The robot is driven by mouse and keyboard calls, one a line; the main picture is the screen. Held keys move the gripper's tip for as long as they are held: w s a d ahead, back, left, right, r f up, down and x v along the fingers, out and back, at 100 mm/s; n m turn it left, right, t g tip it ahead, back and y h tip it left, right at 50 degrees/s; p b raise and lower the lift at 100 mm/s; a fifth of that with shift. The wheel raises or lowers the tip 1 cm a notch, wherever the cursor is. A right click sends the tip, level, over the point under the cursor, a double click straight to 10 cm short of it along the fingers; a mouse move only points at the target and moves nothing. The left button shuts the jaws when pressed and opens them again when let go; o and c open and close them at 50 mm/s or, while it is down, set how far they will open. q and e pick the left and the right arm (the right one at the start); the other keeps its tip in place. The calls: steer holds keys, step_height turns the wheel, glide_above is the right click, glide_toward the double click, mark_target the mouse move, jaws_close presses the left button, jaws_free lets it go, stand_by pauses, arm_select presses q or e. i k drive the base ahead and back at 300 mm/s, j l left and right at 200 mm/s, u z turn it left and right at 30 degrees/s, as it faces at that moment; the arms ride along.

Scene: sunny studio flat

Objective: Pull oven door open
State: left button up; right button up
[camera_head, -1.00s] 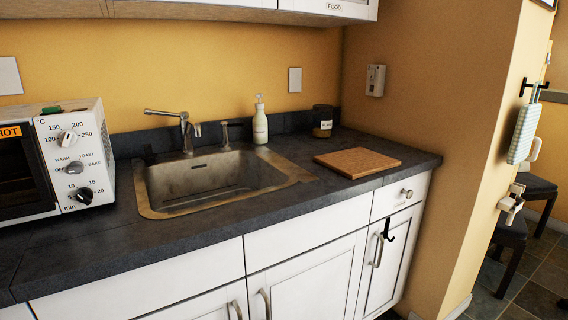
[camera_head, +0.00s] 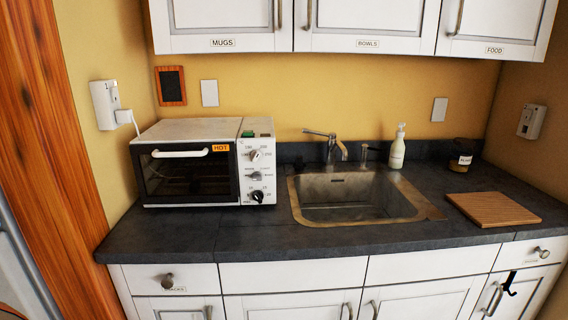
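A white toaster oven (camera_head: 192,128) stands on the left part of the dark counter. Its dark glass door (camera_head: 186,174) faces me and is shut. A white bar handle (camera_head: 180,153) runs along the top of the door. An orange HOT label (camera_head: 221,148) sits at the door's upper right corner. The control panel (camera_head: 257,172) with its knobs is to the right of the door. Neither of my grippers shows in the head view.
The dark counter (camera_head: 150,232) has a narrow clear strip in front of the oven. A sink (camera_head: 357,197) with a tap (camera_head: 328,142) is right of the oven. A soap bottle (camera_head: 397,150), a dark jar (camera_head: 461,157) and a wooden board (camera_head: 494,208) stand further right. White cupboards (camera_head: 370,30) hang above.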

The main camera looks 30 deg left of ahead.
mark_target(176, 150)
steer(key=u, duration=1.45)
